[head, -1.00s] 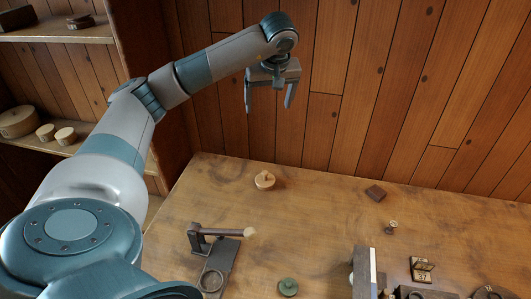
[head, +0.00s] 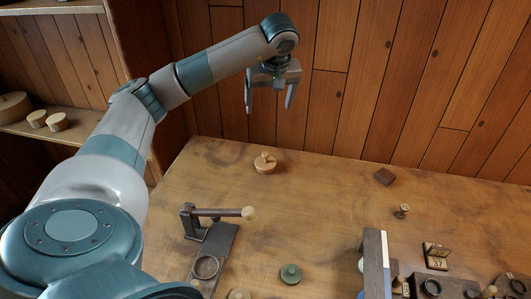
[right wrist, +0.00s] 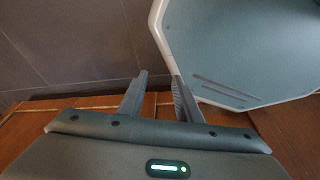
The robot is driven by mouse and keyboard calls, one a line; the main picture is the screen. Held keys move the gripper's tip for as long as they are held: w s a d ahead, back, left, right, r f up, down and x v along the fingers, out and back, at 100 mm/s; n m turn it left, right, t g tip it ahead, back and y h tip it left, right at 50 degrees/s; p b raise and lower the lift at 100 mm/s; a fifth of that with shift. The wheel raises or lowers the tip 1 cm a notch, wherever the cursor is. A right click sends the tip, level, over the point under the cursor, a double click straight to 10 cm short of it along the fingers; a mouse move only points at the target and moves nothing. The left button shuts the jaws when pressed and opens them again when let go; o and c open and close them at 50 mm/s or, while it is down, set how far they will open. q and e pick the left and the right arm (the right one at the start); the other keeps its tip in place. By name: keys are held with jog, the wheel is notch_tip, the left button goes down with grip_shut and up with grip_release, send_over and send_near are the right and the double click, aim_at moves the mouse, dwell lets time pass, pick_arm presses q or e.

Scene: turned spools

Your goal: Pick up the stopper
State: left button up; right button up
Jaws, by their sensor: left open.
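My left gripper (head: 268,98) is open and empty, high in front of the wooden wall, fingers pointing down, well above the table. No piece is clearly marked as the stopper. Small turned pieces on the table are a pale round piece with a knob (head: 265,164) below my left gripper, a green knobbed disc (head: 291,274) at the front, and a small brown piece with a narrow waist (head: 402,211) at the right. My right gripper (right wrist: 159,78) shows only in the right wrist view. Its fingers are apart with nothing between them.
A dark stand with a pale-tipped bar (head: 217,212) stands at the table's left. A dark block (head: 385,177) lies at the back. The table's middle is clear.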

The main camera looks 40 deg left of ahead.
pick_arm(q)
jog(key=b, duration=0.9)
send_over(265, 156)
jog(key=s+d, duration=0.3)
jog(key=d, duration=0.1)
notch_tip(265, 156, down, 11)
jog(key=shift+d+f+b, duration=0.25)
jog(key=shift+f+b, duration=0.05)
jog(key=shift+f, duration=0.1)
pick_arm(e)
jog(key=w+a+f+t, duration=0.2)
jog(key=w+a+f, duration=0.1)
jog(key=w+f, duration=0.4)
jog(key=shift+w+a+f+y, duration=0.2)
jog(key=shift+w+f+y, duration=0.2)
jog(key=shift+w, duration=0.2)
pick_arm(q)
jog(key=p+x, duration=0.3)
jog(key=x, duration=0.9)
jog(key=shift+f, duration=0.15)
pick_arm(e)
jog(key=s+d+f+g, duration=0.1)
jog(key=s+d, duration=0.1)
jog(key=s, duration=0.3)
jog(key=s+d+g+h, duration=0.1)
jog(key=s+d+g, duration=0.1)
jog(key=s, duration=0.4)
jog(key=shift+d+f, duration=0.25)
jog(key=shift+f, duration=0.15)
jog(key=shift+s, duration=0.1)
